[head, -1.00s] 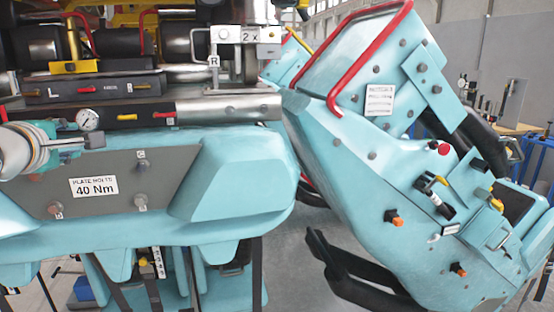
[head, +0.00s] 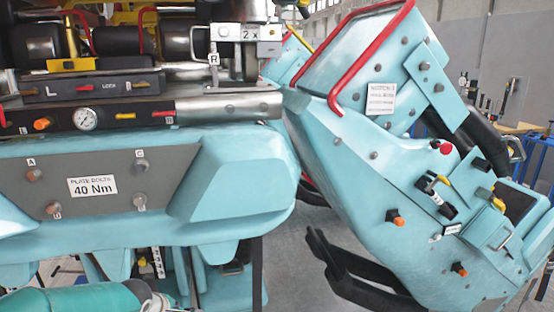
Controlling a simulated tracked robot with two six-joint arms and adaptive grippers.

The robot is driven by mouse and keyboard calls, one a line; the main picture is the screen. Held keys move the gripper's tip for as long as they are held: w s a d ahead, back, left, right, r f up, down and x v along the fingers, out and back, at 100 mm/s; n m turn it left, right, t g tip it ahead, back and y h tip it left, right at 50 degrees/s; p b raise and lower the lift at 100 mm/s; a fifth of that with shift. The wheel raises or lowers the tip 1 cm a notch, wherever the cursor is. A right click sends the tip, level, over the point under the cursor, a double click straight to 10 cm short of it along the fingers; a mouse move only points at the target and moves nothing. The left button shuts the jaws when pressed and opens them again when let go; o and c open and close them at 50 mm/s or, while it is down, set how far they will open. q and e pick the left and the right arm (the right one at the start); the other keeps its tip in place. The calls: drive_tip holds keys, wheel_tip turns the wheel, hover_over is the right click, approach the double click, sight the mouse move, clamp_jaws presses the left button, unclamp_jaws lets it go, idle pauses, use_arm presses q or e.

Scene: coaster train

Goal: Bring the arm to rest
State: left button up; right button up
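A teal, rounded part with a pale joint at its end shows at the bottom left of the head view, cut off by the lower edge. It looks like a link of my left arm. No fingers of my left gripper are visible. My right arm and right gripper are not in view.
The coaster car's teal front has a grey plate (head: 112,194) with several bolts and a 40 Nm label (head: 92,187). Above it are a pressure gauge (head: 85,118) and a black switch panel (head: 90,87). A tilted teal panel (head: 400,180) with red rails stands right.

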use_arm(q)
drive_tip(key=s+d+f+m+g+h, duration=0.1)
drive_tip(key=s+d+f+m+g, duration=0.1)
drive_tip(key=s+d+f, duration=0.5)
drive_tip(key=s+d+f+m+g+h, duration=0.2)
drive_tip(key=s+f+g, duration=0.1)
drive_tip(key=s+f, duration=0.8)
drive_tip(key=s+d+f+m, duration=0.2)
drive_tip(key=s+m, duration=0.3)
drive_tip(key=s, duration=0.1)
drive_tip(key=s+d+f+m, duration=0.2)
drive_tip(key=s+f+m, duration=0.1)
drive_tip(key=s+m, duration=0.2)
drive_tip(key=shift+s+d+f+m+h, duration=0.15)
drive_tip(key=shift+s+f+m+h, duration=0.2)
drive_tip(key=shift+s, duration=0.2)
drive_tip(key=shift+d, duration=0.1)
idle(0.4)
